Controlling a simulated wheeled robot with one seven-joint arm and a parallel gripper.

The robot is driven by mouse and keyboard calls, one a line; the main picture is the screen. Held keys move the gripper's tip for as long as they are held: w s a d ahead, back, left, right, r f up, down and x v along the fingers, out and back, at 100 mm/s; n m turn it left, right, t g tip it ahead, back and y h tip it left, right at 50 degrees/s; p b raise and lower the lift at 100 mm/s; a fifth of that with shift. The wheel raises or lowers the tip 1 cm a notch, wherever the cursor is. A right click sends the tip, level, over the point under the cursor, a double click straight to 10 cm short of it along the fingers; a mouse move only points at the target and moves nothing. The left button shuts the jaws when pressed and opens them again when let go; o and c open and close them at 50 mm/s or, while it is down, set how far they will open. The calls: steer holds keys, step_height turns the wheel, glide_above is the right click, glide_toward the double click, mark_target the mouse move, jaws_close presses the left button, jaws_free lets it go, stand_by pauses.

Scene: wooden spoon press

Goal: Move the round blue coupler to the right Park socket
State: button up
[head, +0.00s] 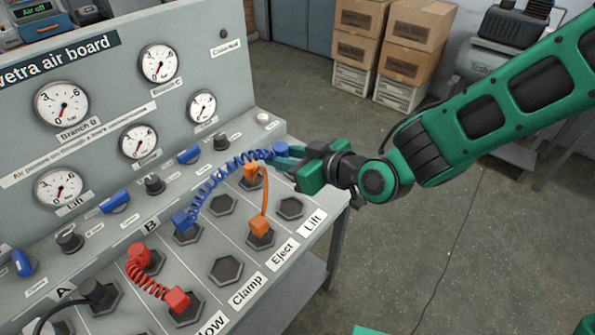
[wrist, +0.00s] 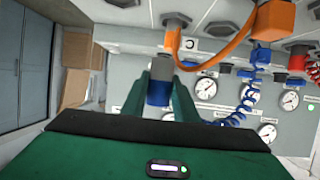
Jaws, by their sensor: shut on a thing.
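The round blue coupler (head: 281,149) is between the fingers of my gripper (head: 287,155), over the far right end of the board's sloped panel. In the wrist view the coupler (wrist: 158,92) sits between the two green fingers. A coiled blue hose (head: 222,173) runs from it to a square blue coupler (head: 184,222) on a socket. I cannot tell whether the held coupler touches the panel below it. No Park label is readable, and my gripper hides part of the panel's right end.
Empty hexagonal sockets show at the Lift column (head: 290,207), the Clamp column (head: 227,268) and further back (head: 222,204). An orange hose (head: 266,195) arches close to my gripper. A red coiled hose (head: 150,280) and a black plug (head: 92,290) are at the left.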

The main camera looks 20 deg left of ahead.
steer(key=shift+s+a+r+g, duration=0.2)
steer(key=shift+s+a+g, duration=0.25)
steer(key=shift+s, duration=0.25)
steer(key=shift+n, duration=0.3)
steer(key=w+f, duration=0.2)
steer(key=w, duration=0.1)
steer(key=w+f, duration=0.2)
steer(key=w, duration=0.2)
steer(key=w+d+f, duration=0.1)
steer(key=w+f, duration=0.2)
steer(key=w, duration=0.1)
steer(key=shift+w+d, duration=0.1)
steer(key=shift+f, duration=1.9)
steer(key=o, duration=1)
steer(key=shift+o, duration=0.5)
steer(key=v, duration=1.2)
steer(key=shift+f, duration=0.1)
